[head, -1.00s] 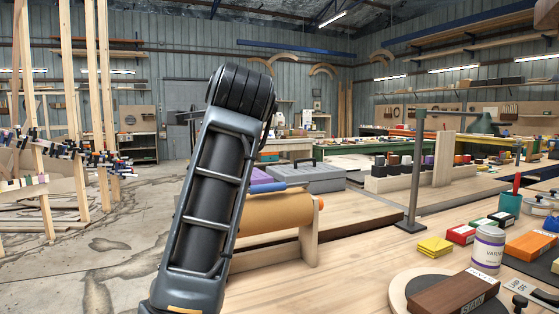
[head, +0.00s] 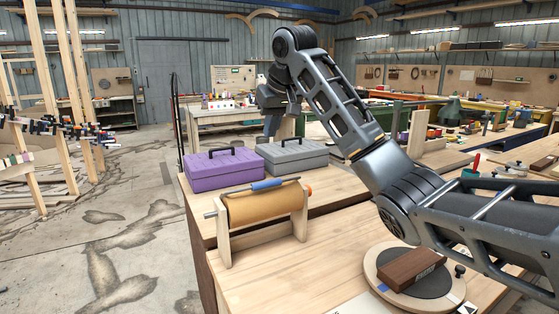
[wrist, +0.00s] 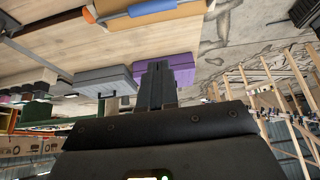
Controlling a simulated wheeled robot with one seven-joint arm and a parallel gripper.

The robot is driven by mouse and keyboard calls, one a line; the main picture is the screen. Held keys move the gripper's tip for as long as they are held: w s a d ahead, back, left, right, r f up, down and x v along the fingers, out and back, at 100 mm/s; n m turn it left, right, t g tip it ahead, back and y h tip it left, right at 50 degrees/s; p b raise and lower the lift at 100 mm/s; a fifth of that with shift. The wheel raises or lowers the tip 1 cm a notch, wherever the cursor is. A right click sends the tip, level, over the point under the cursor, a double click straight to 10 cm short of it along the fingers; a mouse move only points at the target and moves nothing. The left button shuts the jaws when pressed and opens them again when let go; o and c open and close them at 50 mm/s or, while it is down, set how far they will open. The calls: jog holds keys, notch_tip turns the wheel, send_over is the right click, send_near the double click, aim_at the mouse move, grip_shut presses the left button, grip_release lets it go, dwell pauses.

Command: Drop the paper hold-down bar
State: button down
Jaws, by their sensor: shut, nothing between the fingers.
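A wooden stand (head: 225,238) holds a roll of brown paper (head: 262,206) near the bench's left edge. The hold-down bar, a thin grey rod with a blue sleeve (head: 267,184), runs along the upper side of the roll. Whether it touches the paper is unclear. In the wrist view the blue sleeve (wrist: 150,7) shows at the top edge, with part of the roll (wrist: 110,20). My gripper (head: 269,128) points down above and behind the roll, over the grey case's area. Its fingers (wrist: 157,70) are together and empty, apart from the bar.
A purple case (head: 222,168) and a grey case (head: 292,158) stand behind the roll. A turntable (head: 385,285) with a brown block (head: 407,266) lies at front right. My arm crosses the right side.

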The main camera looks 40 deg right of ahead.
jog(key=p, duration=0.2)
send_over(268, 183)
jog(key=w, duration=0.1)
jog(key=f, duration=0.9)
jog(key=shift+w+d+f, duration=0.1)
jog(key=shift+d, duration=0.1)
jog(key=shift+s+a+f, duration=0.1)
jog(key=shift+s+f, duration=0.1)
jog(key=shift+f, duration=0.35)
jog(key=shift+s+f, duration=0.2)
jog(key=shift+f, duration=0.35)
jog(key=shift+s+a+f, duration=0.15)
jog(key=shift+f, duration=0.6)
